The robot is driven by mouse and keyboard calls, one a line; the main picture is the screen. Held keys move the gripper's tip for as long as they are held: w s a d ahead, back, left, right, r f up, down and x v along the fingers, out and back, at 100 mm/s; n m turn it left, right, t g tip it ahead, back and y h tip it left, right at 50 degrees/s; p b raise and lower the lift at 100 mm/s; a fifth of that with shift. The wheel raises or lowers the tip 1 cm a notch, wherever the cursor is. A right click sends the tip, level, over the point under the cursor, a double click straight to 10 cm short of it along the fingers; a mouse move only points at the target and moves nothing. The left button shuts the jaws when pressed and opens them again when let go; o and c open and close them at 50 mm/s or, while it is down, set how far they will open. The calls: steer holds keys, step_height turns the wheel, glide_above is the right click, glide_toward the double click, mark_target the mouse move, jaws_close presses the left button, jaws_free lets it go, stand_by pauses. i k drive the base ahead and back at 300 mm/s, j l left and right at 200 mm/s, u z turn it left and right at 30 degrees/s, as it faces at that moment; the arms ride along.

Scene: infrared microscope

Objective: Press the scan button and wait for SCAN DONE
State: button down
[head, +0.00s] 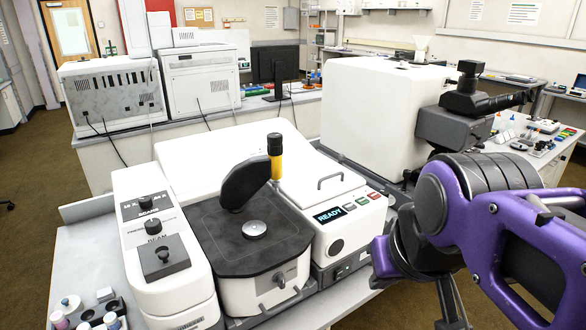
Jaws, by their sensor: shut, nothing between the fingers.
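The infrared microscope (215,155) is a white instrument on the table. Its small dark display (333,215) reads READY. The lettering on the buttons is too small to read, so I cannot tell which is the scan button. My purple and grey arm (455,220) is at the right, close beside this panel. My gripper does not show clearly; I cannot make out its fingers.
A dark stage (250,238) with a round metal disc and a black and yellow head stands left of the display. A knob panel (152,225) is further left. Small bottles in a holder (92,316) are at the lower left. A bench with other instruments stands behind.

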mark_target(361, 200)
steer(key=l+u, duration=0.15)
steer(key=l, duration=0.25)
steer(key=k+l+u, duration=0.15)
steer(key=l, duration=0.25)
steer(key=i+l+u, duration=0.15)
steer(key=l, duration=0.25)
steer(key=l+u, duration=0.15)
steer(key=l, duration=0.25)
steer(key=i+l+u, duration=0.4)
steer(key=i+l, duration=0.15)
steer(key=i, duration=0.1)
